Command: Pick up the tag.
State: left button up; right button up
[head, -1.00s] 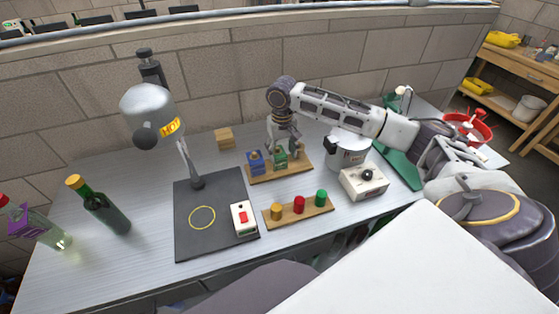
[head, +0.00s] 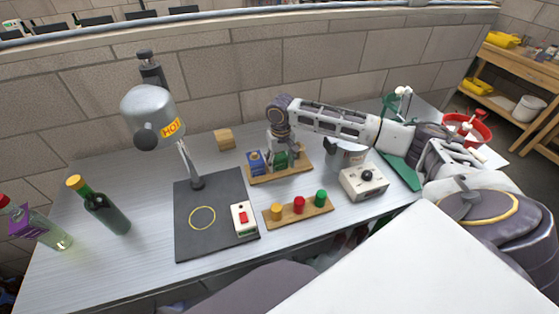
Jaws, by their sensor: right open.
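My right gripper (head: 284,157) reaches in from the right and points down over a small wooden rack (head: 301,171). Its jaws are open around or just above a green block (head: 281,160) on that rack; I cannot tell whether they touch it. A blue block (head: 255,162) stands beside it on the left. I cannot tell for sure which thing is the tag: small details on the rack are partly hidden by the fingers. A purple label or tag (head: 20,223) hangs on a clear bottle (head: 52,235) at the far left. My left gripper is not in view.
A lamp-like heater marked HOT (head: 148,112) stands over a dark mat (head: 191,236). A green bottle (head: 104,211) is at left. A pot (head: 349,158) is partly behind my arm.

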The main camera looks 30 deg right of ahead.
jog(key=shift+f, duration=0.55)
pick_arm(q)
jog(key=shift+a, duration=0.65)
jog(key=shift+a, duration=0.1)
pick_arm(e)
jog(key=c, duration=0.7)
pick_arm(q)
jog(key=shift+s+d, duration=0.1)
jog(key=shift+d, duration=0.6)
pick_arm(e)
jog(key=shift+c, duration=0.3)
